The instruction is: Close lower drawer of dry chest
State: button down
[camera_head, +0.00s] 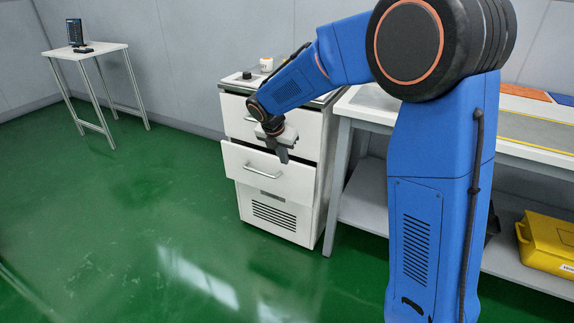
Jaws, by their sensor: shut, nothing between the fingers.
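The dry chest (314,205) is a white cabinet with two drawers above a vented base panel, left of the long bench. Its lower drawer (290,184) has a bar handle, and its front stands out from the cabinet body, so it looks partly open. The upper drawer (233,113) looks closed, partly covered by my arm. My gripper (284,157) points down in front of the chest, just above the lower drawer's top edge in the picture. It is shut and holds nothing. I cannot tell whether it touches the drawer.
A small jar (266,64) and a dark knob-like item (246,75) stand on the chest top. The bench (365,117) is close on the right, with a yellow case (548,243) on its lower shelf. A small side table (88,51) stands far left. The green floor in front is clear.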

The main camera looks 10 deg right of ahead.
jog(key=c, duration=2.5)
grip_release()
jog(key=v, duration=0.3)
jog(key=o, duration=0.5)
jog(key=shift+r, duration=0.1)
jog(key=shift+o, duration=0.9)
jog(key=shift+w+f, duration=0.15)
jog(key=shift+f, duration=0.15)
jog(key=w+f+t+y, duration=0.1)
jog(key=f, duration=0.3)
jog(key=w+f+m+t+y, duration=0.1)
jog(key=w+f+t+y, duration=0.1)
jog(key=f, duration=0.3)
jog(key=w+f+m+t+y, duration=0.1)
jog(key=w+f+y, duration=0.1)
jog(key=f, duration=0.2)
jog(key=shift+f+t, duration=0.2)
jog(key=shift+t, duration=0.1)
jog(key=shift+f+m+t+y, duration=0.3)
jog(key=shift+f+m+t, duration=0.05)
jog(key=shift+m+t, duration=0.05)
jog(key=t+y, duration=0.7)
send_near(259, 172)
jog(key=x, duration=1)
jog(key=shift+w+f, duration=0.25)
jog(key=shift+f, duration=0.05)
